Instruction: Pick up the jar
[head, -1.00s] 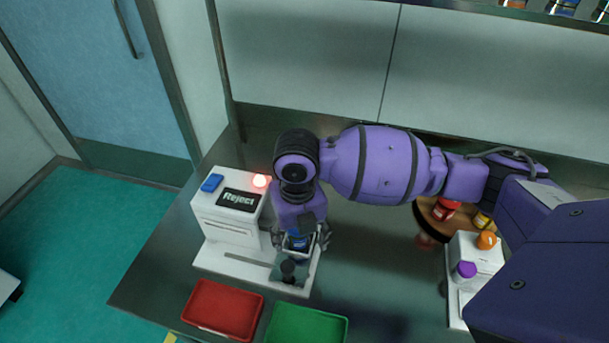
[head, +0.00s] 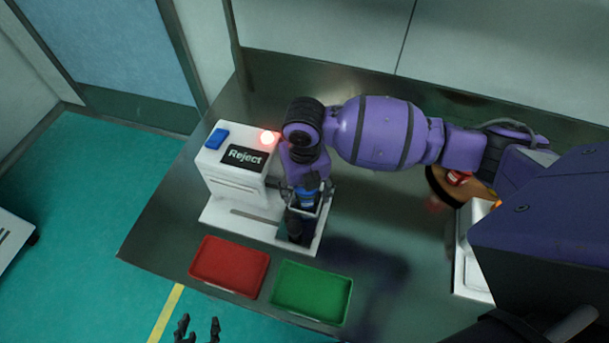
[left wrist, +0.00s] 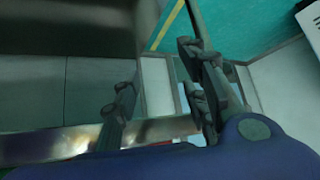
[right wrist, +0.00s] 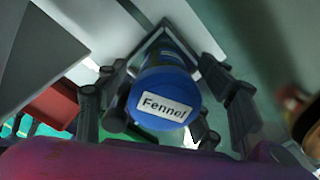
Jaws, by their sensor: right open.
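The jar (right wrist: 165,95) has a blue lid labelled "Fennel" and stands on the white sieve machine's base. In the head view only a blue part of the jar (head: 306,197) shows between my right fingers. My right gripper (head: 308,205) is open, its fingers around the jar on both sides; in the right wrist view I cannot tell whether they touch it. My left gripper (head: 198,328) is open and empty at the bottom edge of the head view, in front of the red tray. Its spread fingers also show in the left wrist view (left wrist: 160,85).
The white machine (head: 232,180) has a "Reject" sign, a lit red lamp (head: 267,138) and a blue block on top. A red tray (head: 230,266) and a green tray (head: 312,291) lie along the front edge. A round wooden stand (head: 440,185) is partly hidden by my right arm.

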